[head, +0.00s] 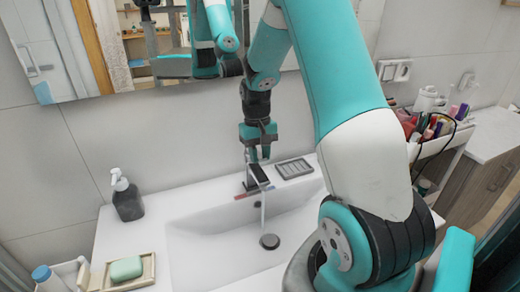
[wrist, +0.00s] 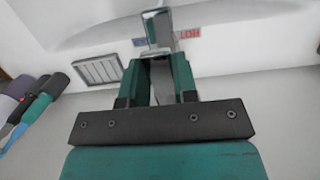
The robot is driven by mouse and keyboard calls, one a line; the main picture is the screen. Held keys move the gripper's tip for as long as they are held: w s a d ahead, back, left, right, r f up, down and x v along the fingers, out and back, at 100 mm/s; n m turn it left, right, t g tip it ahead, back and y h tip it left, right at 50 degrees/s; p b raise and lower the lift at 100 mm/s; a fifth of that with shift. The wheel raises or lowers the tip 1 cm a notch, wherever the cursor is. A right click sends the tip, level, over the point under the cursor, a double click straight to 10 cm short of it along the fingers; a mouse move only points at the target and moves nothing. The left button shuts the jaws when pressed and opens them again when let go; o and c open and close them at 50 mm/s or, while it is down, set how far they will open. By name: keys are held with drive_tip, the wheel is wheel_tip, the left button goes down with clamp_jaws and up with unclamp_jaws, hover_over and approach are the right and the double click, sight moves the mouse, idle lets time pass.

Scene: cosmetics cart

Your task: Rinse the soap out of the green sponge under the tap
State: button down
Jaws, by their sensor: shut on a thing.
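The green sponge (head: 126,268) appears as a pale green block on a beige tray (head: 150,268) at the lower left. The tap (head: 250,182) stands at the back of the white basin, and a thin stream, apparently water, falls from it toward the drain (head: 269,241). My gripper (head: 259,158) points down at the top of the tap. In the wrist view my gripper (wrist: 161,62) has its two green fingers on either side of the tap's lever (wrist: 158,28), shut on it. The exact contact is partly hidden.
A dark soap pump bottle (head: 127,200) stands left of the basin (head: 205,225). A grey ribbed dish (head: 294,168) lies right of the tap. A cart of cosmetics (head: 428,128) is at the right. A mirror hangs behind. My arm covers the basin's right side.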

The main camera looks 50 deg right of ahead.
drive_tip(key=shift+r, duration=0.1)
drive_tip(key=c, duration=0.9)
unclamp_jaws()
drive_tip(key=w+r+b, duration=0.1)
drive_tip(key=r, duration=0.4)
drive_tip(key=w+d+r+b, duration=0.1)
drive_tip(key=r, duration=0.5)
drive_tip(key=r+b, duration=0.1)
drive_tip(key=r, duration=0.5)
drive_tip(key=shift+w+d, duration=0.15)
drive_tip(key=shift+w, duration=0.25)
